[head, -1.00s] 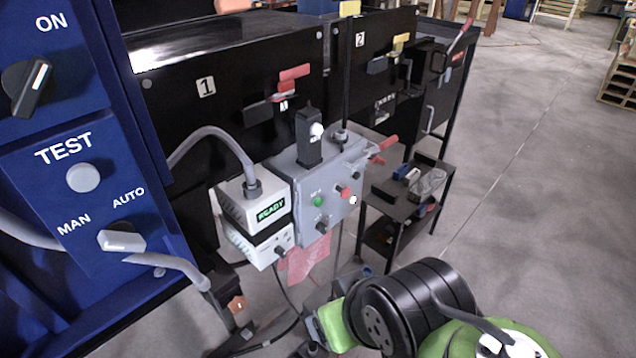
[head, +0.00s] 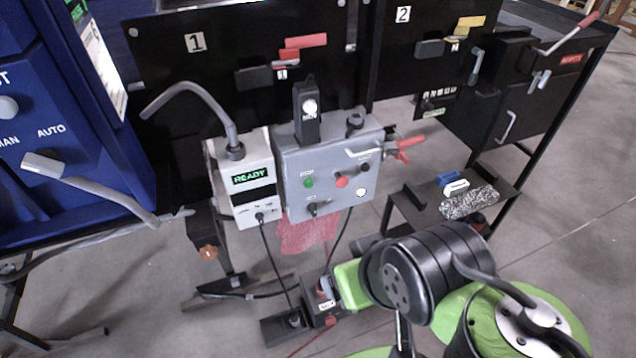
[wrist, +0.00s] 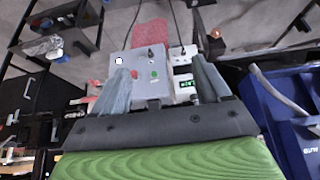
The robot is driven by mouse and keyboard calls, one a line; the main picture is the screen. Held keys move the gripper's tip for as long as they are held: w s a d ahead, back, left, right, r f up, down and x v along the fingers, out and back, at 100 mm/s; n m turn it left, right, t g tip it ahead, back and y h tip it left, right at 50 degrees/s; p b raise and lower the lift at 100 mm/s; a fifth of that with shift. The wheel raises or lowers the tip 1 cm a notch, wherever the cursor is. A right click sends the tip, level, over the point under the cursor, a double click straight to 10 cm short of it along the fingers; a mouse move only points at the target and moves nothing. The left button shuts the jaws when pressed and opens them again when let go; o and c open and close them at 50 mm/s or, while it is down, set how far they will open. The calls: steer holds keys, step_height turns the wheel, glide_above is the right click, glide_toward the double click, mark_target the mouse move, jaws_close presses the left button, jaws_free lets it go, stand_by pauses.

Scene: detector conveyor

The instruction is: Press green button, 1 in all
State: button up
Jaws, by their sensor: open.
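The green button (head: 308,183) sits on the front of a grey control box (head: 332,203), left of a red button (head: 341,181). The grey box also shows in the wrist view (wrist: 138,88), upside down, with the green button (wrist: 154,75) visible between my fingers. My gripper (wrist: 162,82) is open and empty, its two grey fingers pointing toward the box. It is apart from the button, at a distance I cannot tell exactly. In the head view my arm is at the lower right, and the fingertips are not clearly visible.
A white unit with a READY display (head: 249,178) stands left of the grey box. A black switch (head: 307,112) and a red-handled clamp (head: 408,148) stick out around the box. A dark side table (head: 419,216) stands to the right. A blue cabinet (head: 75,150) is at the left.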

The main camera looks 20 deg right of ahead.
steer(key=shift+s+d, duration=0.1)
steer(key=shift+d, duration=0.3)
steer(key=shift+a, duration=0.6)
steer(key=shift+w+a, duration=0.15)
steer(key=shift+w, duration=0.05)
steer(key=shift+c, duration=1.3)
steer(key=shift+s+d, duration=0.1)
steer(key=shift+d, duration=0.25)
steer(key=c, duration=0.5)
steer(key=shift+a, duration=0.1)
jaws_close()
